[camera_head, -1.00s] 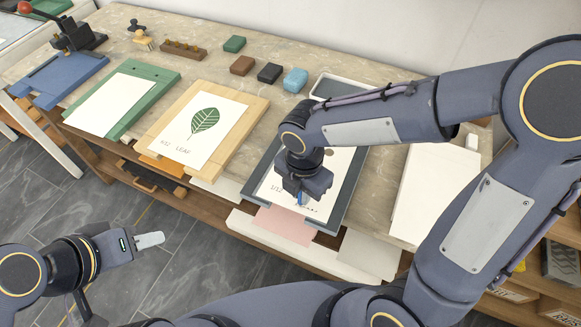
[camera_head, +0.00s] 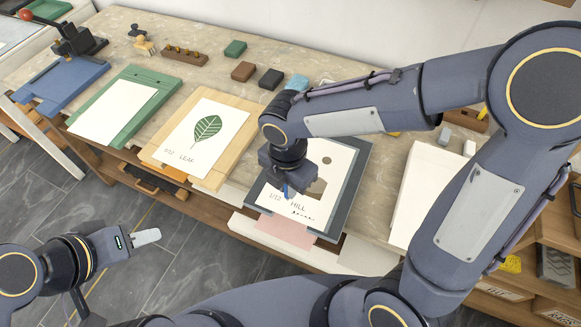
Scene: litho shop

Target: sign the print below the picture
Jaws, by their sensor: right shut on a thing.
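The hill print (camera_head: 320,200) lies on a dark grey board (camera_head: 352,190). It reads "1/12" at lower left and "HILL" beside it, below a partly hidden brown picture. A dark handwritten scrawl shows under "HILL", toward the right of the bottom margin. My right gripper (camera_head: 286,181) is shut on a slim blue pen or pencil (camera_head: 286,191), which points down over the print's left part, near "1/12". I cannot tell whether its tip touches the paper. My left gripper (camera_head: 146,237) is off the bench's front, over the floor, away from the print; its jaw gap is not clear.
A leaf print (camera_head: 225,115) on a wooden board, a green board (camera_head: 148,80) with blank paper and a blue board (camera_head: 75,75) lie to the left. Coloured blocks (camera_head: 270,79) sit behind. A white paper stack (camera_head: 425,185) lies right; a pink sheet (camera_head: 285,232) juts out in front.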

